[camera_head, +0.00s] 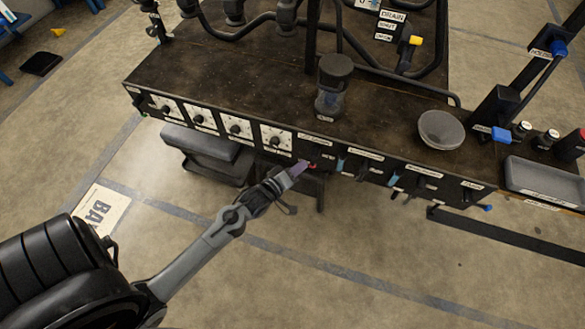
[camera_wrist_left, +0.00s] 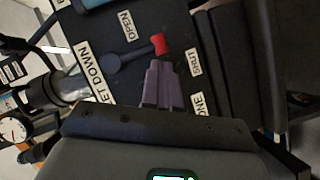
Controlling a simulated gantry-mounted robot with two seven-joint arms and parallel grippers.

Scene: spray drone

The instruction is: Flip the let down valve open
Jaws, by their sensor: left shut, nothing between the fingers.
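The let down valve is a dark lever with a red tip (camera_wrist_left: 159,44) on the black panel, in the left wrist view. Its arm runs from a round pivot (camera_wrist_left: 111,63) to the red tip. The tip lies between the OPEN label (camera_wrist_left: 127,25) and the SHUT label (camera_wrist_left: 195,61). A partly hidden LET DOWN label (camera_wrist_left: 95,70) is beside the pivot. My left gripper (camera_wrist_left: 162,68) is shut and empty, its purple fingertips just below the red tip; I cannot tell if they touch. In the head view my left gripper (camera_head: 298,170) is at the panel's front face, beside the red tip (camera_head: 311,166). My right gripper is out of view.
The dark workbench (camera_head: 210,65) carries a clear jar with a black lid (camera_head: 334,85) and a grey bowl (camera_head: 441,130). Several white dials (camera_head: 236,127) and blue-handled valves line its front face. Open floor lies in front.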

